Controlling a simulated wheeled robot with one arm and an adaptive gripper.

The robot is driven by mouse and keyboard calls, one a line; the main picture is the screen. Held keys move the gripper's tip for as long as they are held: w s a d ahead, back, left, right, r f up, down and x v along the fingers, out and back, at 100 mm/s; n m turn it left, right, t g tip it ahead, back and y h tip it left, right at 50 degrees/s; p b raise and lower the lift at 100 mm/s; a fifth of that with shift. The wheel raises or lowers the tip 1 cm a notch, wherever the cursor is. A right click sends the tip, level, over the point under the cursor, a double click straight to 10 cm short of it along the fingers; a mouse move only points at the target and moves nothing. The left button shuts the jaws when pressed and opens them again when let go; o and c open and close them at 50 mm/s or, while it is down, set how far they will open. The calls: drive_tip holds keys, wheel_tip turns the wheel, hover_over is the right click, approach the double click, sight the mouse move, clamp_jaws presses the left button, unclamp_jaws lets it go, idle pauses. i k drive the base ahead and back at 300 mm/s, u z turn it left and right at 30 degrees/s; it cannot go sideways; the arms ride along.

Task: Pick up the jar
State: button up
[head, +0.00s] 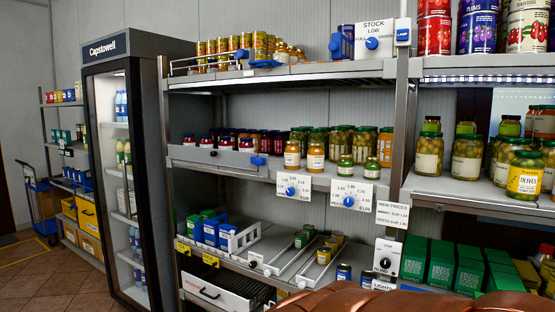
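Many jars stand on the shelves, and I cannot tell which one is the task's jar. On the middle shelf are an orange jar (316,154), a pale-labelled jar (292,155), and small green jars (345,167) near the front edge. Rows of darker and olive jars stand behind them. On the right shelf are a large jar labelled olives (524,176) with a yellow label, and large green-filled jars (466,157) with white labels. All these jars are upright. My gripper is not in view.
A glass-door fridge (128,180) stands left of the shelves. Dials and price cards hang on the middle shelf's front edge (235,168). Cans (434,30) fill the top right. Green boxes (442,262) stand at lower right. Tiled floor (50,280) is clear at lower left.

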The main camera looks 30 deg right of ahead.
sight(316, 155)
drive_tip(key=u, duration=0.35)
drive_tip(key=i, duration=1.25)
drive_tip(key=z, duration=0.65)
